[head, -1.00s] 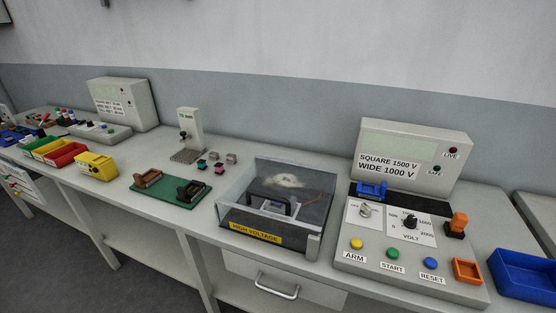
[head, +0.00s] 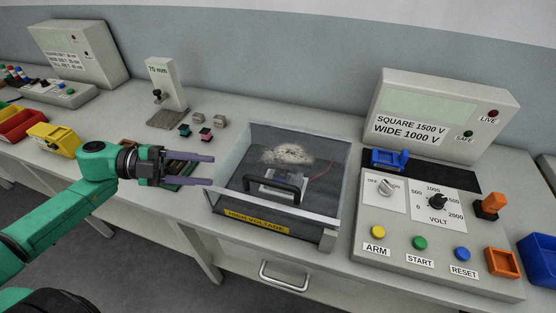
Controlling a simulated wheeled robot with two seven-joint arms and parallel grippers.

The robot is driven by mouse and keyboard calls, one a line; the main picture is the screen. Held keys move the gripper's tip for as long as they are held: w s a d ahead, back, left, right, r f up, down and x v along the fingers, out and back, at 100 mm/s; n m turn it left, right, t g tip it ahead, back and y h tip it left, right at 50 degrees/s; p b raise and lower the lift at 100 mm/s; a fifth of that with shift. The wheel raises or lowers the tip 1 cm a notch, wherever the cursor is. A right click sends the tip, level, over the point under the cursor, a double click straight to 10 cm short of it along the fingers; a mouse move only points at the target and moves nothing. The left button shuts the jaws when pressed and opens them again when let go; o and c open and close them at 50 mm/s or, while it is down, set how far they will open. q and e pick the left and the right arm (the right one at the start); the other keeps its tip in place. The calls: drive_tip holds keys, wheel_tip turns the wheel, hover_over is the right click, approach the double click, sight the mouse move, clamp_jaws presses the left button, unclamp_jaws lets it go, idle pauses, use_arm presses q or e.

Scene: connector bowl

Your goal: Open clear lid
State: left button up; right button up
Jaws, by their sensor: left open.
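The clear lid (head: 225,160) is a transparent cover over the dark test box (head: 325,236) on the bench. It looks closed. A black bar handle (head: 274,187) shows at its front, above the yellow HIGH VOLTAGE label (head: 257,221). A light metal fixture and a red wire show through the lid. My left gripper (head: 212,170) is open and empty, just left of the box. Its two purple fingers point right toward the lid's left side; I cannot tell whether they touch it. My right gripper is out of view.
The control panel (head: 400,245) with knobs and buttons stands right of the box. A green board (head: 172,183) lies partly hidden behind my left gripper. Small connectors (head: 205,134) and a 70 mm gauge (head: 164,85) stand behind. A drawer handle (head: 284,277) is below the bench front.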

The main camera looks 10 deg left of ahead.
sight(255, 181)
use_arm(q)
drive_tip(key=shift+d+m+g, duration=0.3)
drive_tip(key=shift+d+g, duration=0.2)
drive_tip(key=shift+d, duration=0.6)
drive_tip(key=d, duration=0.2)
drive_tip(key=s+d+b, duration=0.1)
drive_tip(key=d, duration=0.1)
drive_tip(key=shift+f, duration=0.1)
drive_tip(key=x, duration=0.3)
drive_tip(key=shift+w+d+b, duration=0.1)
drive_tip(key=shift+w+b, duration=0.3)
drive_tip(key=p+x, duration=0.1)
drive_tip(key=x, duration=0.4)
drive_tip(key=shift+w, duration=0.15)
drive_tip(key=shift+d, duration=0.3)
drive_tip(key=shift+w+f, duration=0.15)
clamp_jaws()
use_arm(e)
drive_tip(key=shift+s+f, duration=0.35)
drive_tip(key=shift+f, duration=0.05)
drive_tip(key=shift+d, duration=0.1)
